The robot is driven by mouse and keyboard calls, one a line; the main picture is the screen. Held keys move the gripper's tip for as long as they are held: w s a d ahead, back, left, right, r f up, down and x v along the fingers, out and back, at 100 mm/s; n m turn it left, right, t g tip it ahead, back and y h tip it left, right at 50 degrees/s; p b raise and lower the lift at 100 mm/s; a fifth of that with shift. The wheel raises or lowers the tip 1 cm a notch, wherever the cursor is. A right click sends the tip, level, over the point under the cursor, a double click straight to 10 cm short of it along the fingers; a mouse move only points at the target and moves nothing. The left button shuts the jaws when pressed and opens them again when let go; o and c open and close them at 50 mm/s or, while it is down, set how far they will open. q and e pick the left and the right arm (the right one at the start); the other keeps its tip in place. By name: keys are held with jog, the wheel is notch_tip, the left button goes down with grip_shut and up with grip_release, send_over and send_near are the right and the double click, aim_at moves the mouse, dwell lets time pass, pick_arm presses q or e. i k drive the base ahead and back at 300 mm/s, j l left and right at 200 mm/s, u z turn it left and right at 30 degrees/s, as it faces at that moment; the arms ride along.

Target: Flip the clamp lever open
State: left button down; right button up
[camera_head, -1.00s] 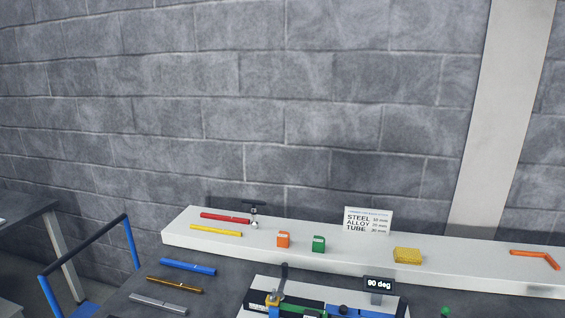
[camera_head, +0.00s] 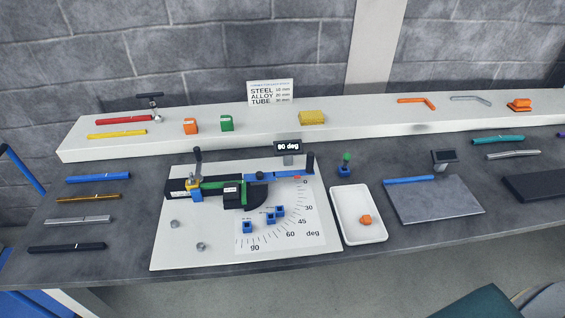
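The bending fixture (camera_head: 235,188) lies on a white board (camera_head: 170,250) on the dark workbench. At its left end is a clamp with yellow and blue parts (camera_head: 194,187). A dark lever (camera_head: 198,161) stands about upright at this clamp. A second dark upright handle (camera_head: 310,163) is at the right end of the fixture's arm. A green bar (camera_head: 212,185) runs along the fixture by the clamp. Neither of my grippers shows in the head view.
Several rods lie at left. A raised white shelf (camera_head: 270,128) runs along the back.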

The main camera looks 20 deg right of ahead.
aim_at(198, 154)
jog(key=i, duration=0.4)
jog(key=k+l, duration=0.1)
jog(key=l, duration=0.35)
jog(key=k+l, duration=0.1)
jog(key=l, duration=0.3)
jog(key=k+l+z, duration=0.1)
jog(key=l, duration=0.35)
jog(key=k+l, duration=0.15)
jog(key=l, duration=0.25)
jog(key=k+l, duration=0.1)
jog(key=l, duration=0.35)
jog(key=z, duration=0.05)
